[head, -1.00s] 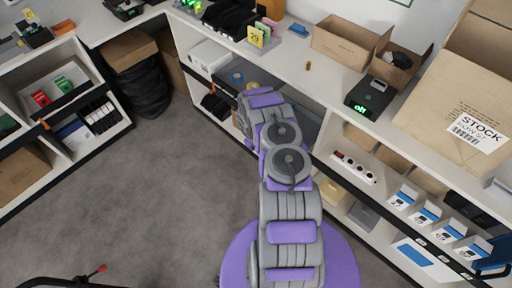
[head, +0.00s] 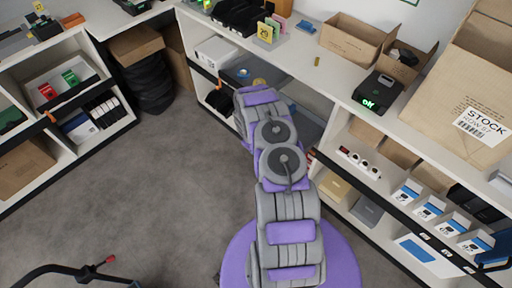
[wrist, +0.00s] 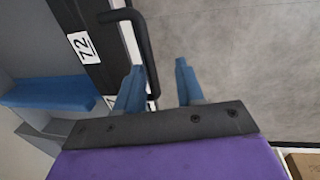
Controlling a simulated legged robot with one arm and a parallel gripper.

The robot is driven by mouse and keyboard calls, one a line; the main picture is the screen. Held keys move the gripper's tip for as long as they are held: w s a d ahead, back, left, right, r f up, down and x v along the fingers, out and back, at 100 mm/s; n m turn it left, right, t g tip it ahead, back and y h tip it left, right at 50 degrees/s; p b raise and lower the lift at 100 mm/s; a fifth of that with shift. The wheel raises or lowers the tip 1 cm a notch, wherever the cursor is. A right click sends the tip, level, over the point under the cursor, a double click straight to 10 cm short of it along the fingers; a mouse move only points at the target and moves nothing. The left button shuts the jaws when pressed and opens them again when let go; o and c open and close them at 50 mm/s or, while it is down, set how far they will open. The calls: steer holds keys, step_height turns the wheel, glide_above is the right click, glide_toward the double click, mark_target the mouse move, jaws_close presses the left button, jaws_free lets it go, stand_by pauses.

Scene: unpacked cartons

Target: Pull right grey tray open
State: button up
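In the wrist view, a grey tray (wrist: 28,40) with a dark front (wrist: 84,45) fills the left side. The front carries a white label reading 72 and a black bar handle (wrist: 143,48). My gripper (wrist: 158,82) is open, with two blue fingers. The lower part of the handle lies between the fingers, closer to the left one; I cannot tell if they touch. In the head view, a grey tray surface (head: 309,124) shows in the shelf behind my arm. My arm hides the gripper and the handle there.
A blue object (wrist: 48,92) lies at the tray's left in the wrist view. The white shelf unit (head: 304,62) holds cartons, a black device (head: 377,93) and blue-white boxes (head: 429,207). A second shelf (head: 40,145) stands left. Grey floor (head: 150,195) between them is mostly clear.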

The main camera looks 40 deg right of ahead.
steer(key=shift+d+r, duration=0.45)
steer(key=shift+d, duration=0.15)
steer(key=a+r+p, duration=0.2)
steer(key=r, duration=0.6)
steer(key=a+r+p, duration=0.1)
steer(key=a+r, duration=0.1)
steer(key=r, duration=0.6)
steer(key=shift+s+a+p, duration=0.15)
steer(key=shift+a+p, duration=0.15)
steer(key=shift+p, duration=0.05)
steer(key=shift+d, duration=0.3)
